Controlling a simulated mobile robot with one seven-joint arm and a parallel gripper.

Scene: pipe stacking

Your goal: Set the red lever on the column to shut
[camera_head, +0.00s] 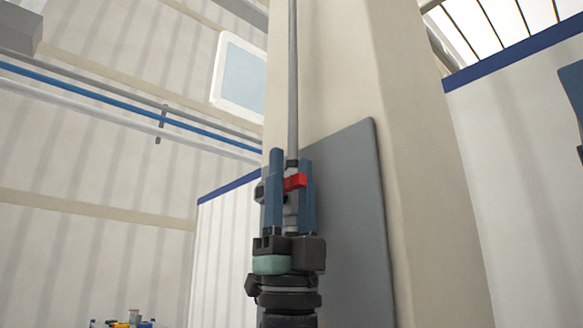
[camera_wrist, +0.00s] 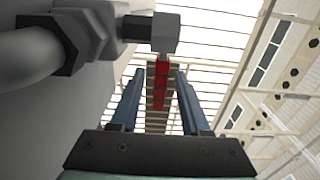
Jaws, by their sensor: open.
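The red lever (camera_head: 294,182) sits on a thin grey vertical pipe (camera_head: 292,80) in front of the beige column (camera_head: 335,70). My gripper (camera_head: 290,165) points up, its two blue fingers apart on either side of the lever. In the wrist view the red lever (camera_wrist: 161,84) runs between the open fingers of my gripper (camera_wrist: 157,75), with gaps showing on both sides. A grey valve fitting (camera_wrist: 164,34) is at the lever's far end. I cannot tell whether any finger touches the lever.
A grey panel (camera_head: 350,220) is fixed on the column behind my arm. The pipe and a large nut (camera_wrist: 50,45) fill the wrist view's upper left, close to the left finger. Several small coloured items (camera_head: 133,318) stand low at the left. Open space lies left of my gripper.

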